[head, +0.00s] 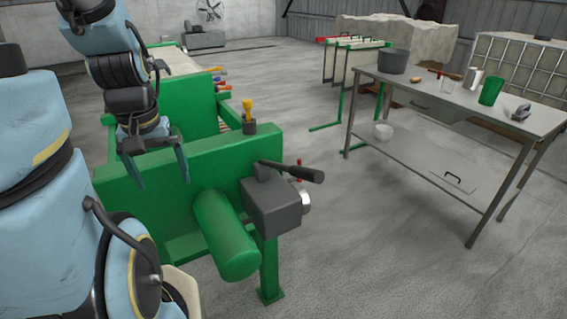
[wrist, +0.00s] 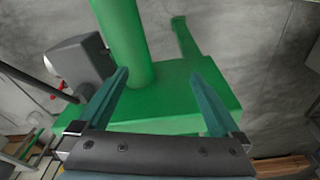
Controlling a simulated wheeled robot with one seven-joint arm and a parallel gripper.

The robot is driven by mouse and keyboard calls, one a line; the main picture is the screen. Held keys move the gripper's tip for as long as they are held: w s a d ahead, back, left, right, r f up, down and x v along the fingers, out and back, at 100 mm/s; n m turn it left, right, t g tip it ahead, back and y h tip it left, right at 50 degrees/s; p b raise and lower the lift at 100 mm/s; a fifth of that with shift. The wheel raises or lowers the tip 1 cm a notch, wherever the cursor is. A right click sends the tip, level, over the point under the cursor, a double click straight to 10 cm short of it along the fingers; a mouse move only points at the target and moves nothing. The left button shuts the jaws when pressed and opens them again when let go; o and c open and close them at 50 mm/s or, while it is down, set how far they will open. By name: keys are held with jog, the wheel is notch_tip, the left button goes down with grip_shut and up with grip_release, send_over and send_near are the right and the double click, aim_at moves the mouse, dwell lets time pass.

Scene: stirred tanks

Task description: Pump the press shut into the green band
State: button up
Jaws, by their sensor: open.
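The green press (head: 165,165) stands at the centre left of the head view, with a thick green cylinder (head: 227,238) sticking out of its near end plate. Beside the cylinder is a grey pump box (head: 270,208) with a black-gripped lever (head: 300,173) pointing right. A silver round gauge (head: 306,202) sits on the box's right side; its face and any green band are hidden. My gripper (head: 155,170) is open and empty, pointing down at the end plate's left part, apart from the lever. The wrist view shows its fingers (wrist: 162,68) spread over green metal, with the cylinder (wrist: 125,42) beyond.
A small red lever (head: 299,170) stands behind the pump lever. A grey table (head: 440,108) with a bucket (head: 393,61) and a green cup (head: 491,91) stands at right. Floor between press and table is clear.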

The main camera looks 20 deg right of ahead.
aim_at(310, 175)
dwell(0.3)
